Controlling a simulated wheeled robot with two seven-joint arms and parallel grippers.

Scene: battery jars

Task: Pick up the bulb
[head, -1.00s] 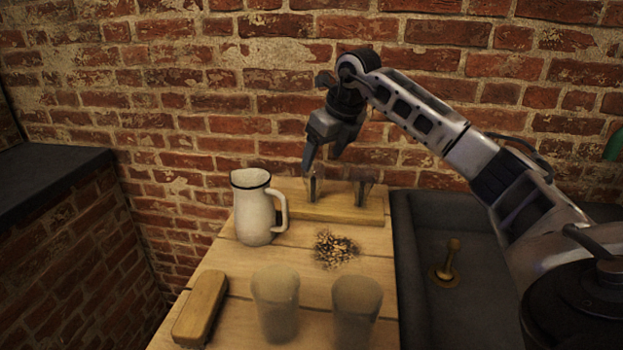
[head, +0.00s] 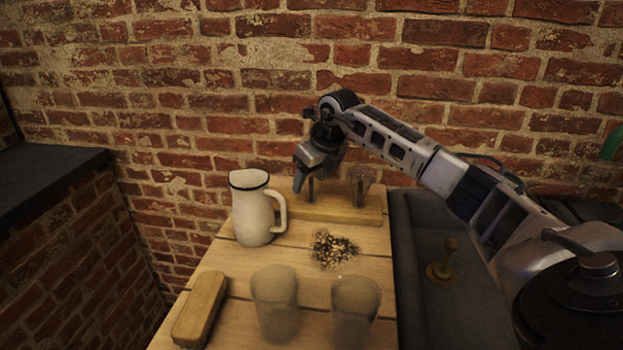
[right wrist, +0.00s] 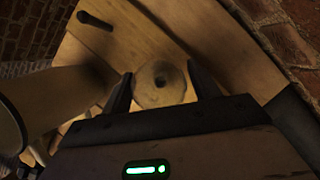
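A pale round thing with a dark centre, which looks like the bulb (right wrist: 160,84), sits between the two fingers of my right gripper (right wrist: 162,88) in the right wrist view. The fingers are apart, one on each side of it; I cannot tell whether they touch it. In the head view my right gripper (head: 304,184) points down over the left end of a low wooden board (head: 340,213). The arm hides much of that end, and the bulb is not clear there. A dark upright post (head: 360,190) stands at the board's right end. My left gripper is not in view.
A white pitcher (head: 252,212) stands close to the left of my right gripper. Dark and pale bits (head: 332,248) lie on the table in front. Two cloudy jars (head: 275,302) and a wooden brush (head: 200,308) are nearer. A dark sink (head: 425,225) lies right, a brick wall behind.

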